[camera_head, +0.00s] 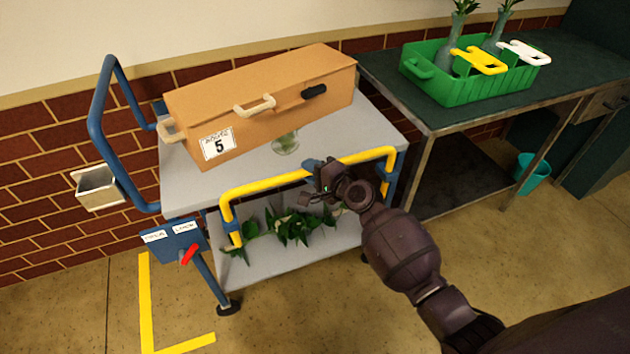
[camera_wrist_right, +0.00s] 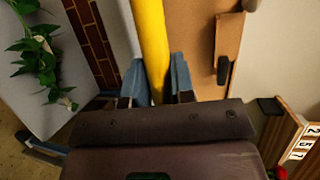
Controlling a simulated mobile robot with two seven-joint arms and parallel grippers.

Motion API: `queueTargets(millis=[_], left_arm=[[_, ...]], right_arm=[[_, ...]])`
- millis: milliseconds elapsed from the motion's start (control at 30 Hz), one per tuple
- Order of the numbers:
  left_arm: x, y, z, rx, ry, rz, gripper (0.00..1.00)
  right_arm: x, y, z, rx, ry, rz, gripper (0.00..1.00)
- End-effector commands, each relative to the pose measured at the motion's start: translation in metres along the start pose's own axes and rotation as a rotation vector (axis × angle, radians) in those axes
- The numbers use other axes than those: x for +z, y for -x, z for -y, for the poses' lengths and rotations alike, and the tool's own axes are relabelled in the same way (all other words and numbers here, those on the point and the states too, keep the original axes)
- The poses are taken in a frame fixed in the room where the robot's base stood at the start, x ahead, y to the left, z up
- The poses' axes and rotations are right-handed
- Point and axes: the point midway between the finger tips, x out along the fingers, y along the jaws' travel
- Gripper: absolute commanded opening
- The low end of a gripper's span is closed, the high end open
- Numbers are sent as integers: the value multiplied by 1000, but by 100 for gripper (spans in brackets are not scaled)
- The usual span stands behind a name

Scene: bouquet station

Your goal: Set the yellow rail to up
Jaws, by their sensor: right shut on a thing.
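The yellow rail (camera_head: 262,183) runs along the front of the grey cart (camera_head: 372,125), its bar close to the upper shelf's front edge and its ends bent down at both sides. My right gripper (camera_head: 318,172) is on the rail's bar, right of its middle. In the right wrist view the yellow rail (camera_wrist_right: 151,35) passes between the two blue-grey fingers of the gripper (camera_wrist_right: 157,85), which are shut on it. The fingers partly hide the bar. My left gripper is not in view.
A cardboard box (camera_head: 300,95) labelled 5 and a small glass (camera_head: 285,143) stand on the upper shelf. Green leaves (camera_head: 293,228) lie on the lower shelf. A blue panel with a red lever (camera_head: 190,254) is at the left. A green crate (camera_head: 463,88) stands on the side table.

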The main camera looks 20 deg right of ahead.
Motion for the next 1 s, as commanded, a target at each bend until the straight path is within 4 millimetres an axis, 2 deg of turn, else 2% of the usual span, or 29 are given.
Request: queueTargets(millis=[33,400,533,700,967,1000], left_arm=[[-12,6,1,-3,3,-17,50],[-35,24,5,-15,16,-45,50],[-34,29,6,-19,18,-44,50],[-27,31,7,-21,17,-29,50],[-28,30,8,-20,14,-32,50],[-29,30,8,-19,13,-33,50]], right_arm=[[0,2,24,-19,9,-2,0],[4,12,75,-18,7,-4,0],[4,14,82,-13,5,-4,0],[5,14,83,-9,3,-4,0],[5,14,84,-11,3,-4,0],[5,14,84,-12,3,-4,28]])
